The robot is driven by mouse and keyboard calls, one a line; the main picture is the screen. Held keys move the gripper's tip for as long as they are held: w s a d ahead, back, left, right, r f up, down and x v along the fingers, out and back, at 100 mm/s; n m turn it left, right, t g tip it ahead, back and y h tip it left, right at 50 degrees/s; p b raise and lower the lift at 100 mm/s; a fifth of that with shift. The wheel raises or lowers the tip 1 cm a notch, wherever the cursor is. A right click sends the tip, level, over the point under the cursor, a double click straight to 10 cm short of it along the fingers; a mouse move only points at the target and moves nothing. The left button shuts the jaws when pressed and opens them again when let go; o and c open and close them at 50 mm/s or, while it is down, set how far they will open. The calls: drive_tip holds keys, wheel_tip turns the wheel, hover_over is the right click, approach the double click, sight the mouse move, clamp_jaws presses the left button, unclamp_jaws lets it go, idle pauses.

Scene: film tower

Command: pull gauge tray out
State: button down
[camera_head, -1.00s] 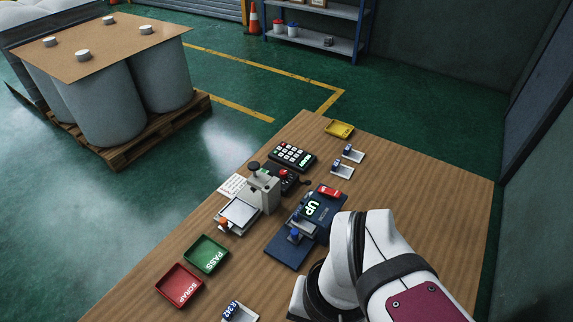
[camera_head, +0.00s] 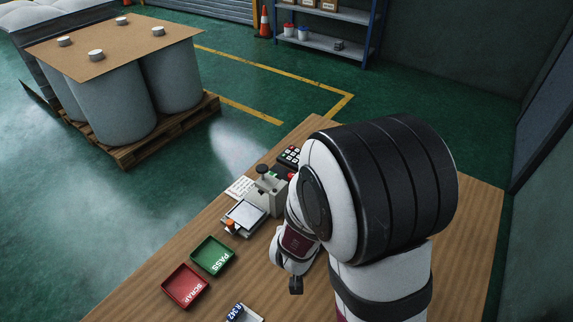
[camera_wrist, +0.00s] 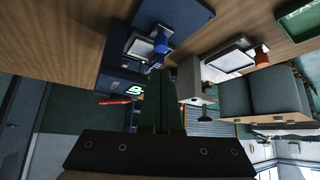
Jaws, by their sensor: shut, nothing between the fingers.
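The gauge (camera_head: 265,195) is a light grey block with a dark knob on top. Its pale flat tray (camera_head: 245,213), with an orange knob (camera_head: 230,226) at the front corner, sits at its front. In the wrist view the tray (camera_wrist: 232,58) and orange knob (camera_wrist: 262,53) lie right of centre, beside the gauge body (camera_wrist: 190,80). My gripper (camera_head: 296,286) points down right of and nearer than the tray, apart from it. In the wrist view its dark fingers (camera_wrist: 160,100) are together and empty.
A green PASS bin (camera_head: 212,256) and red SCRAP bin (camera_head: 185,287) stand left of my gripper. The wrist view shows a blue fixture (camera_wrist: 185,14) with a green lit display (camera_wrist: 135,90); my arm hides it in the head view. A keypad (camera_head: 289,155) lies behind the gauge.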

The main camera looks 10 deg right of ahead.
drive_tip(key=x, duration=0.7)
drive_tip(key=shift+w+f, duration=0.1)
drive_tip(key=shift+f, duration=0.05)
drive_tip(key=s+a, duration=0.5)
drive_tip(key=s, duration=0.1)
drive_tip(key=shift+a, duration=0.4)
drive_tip(key=shift+s, duration=0.1)
